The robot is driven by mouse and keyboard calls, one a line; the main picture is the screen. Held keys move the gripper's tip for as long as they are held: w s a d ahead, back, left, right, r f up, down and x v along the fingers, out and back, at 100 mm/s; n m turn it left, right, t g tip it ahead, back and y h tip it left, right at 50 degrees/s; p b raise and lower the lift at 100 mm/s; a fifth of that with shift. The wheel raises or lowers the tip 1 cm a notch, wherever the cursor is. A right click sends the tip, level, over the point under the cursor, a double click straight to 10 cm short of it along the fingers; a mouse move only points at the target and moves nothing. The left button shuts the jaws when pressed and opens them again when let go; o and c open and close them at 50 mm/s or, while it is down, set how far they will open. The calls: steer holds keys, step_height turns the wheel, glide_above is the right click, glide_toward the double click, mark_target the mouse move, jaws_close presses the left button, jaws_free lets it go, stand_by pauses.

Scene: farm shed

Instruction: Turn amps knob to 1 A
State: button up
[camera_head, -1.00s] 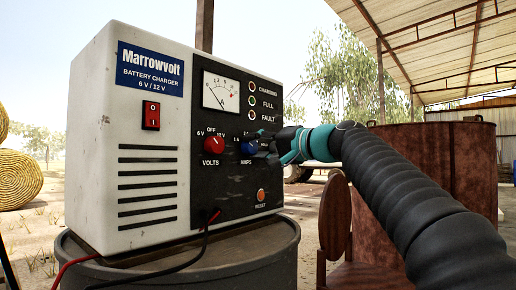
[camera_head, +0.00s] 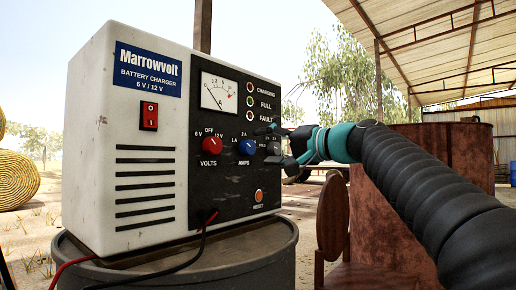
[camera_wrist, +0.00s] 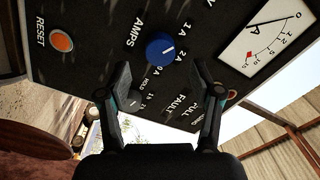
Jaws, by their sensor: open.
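The blue amps knob (camera_head: 247,147) is on the black panel of the battery charger (camera_head: 150,165), right of the red volts knob (camera_head: 208,147). In the wrist view the amps knob (camera_wrist: 160,48) is clear, beyond the fingertips. Its white pointer mark faces the 1 A and 2 A labels; exactly which it meets is hard to tell. My gripper (camera_head: 270,145) is to the right of the amps knob in the head view, in front of the panel. In the wrist view my gripper (camera_wrist: 163,75) is open and empty, its fingers spread apart and off the knob.
A dark timer knob (camera_wrist: 136,103) lies close to one finger in the wrist view. An orange reset button (camera_head: 258,195) is low on the panel. The charger stands on a drum (camera_head: 265,245). Red and black cables hang at its front.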

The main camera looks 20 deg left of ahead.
steer(key=v, duration=0.8)
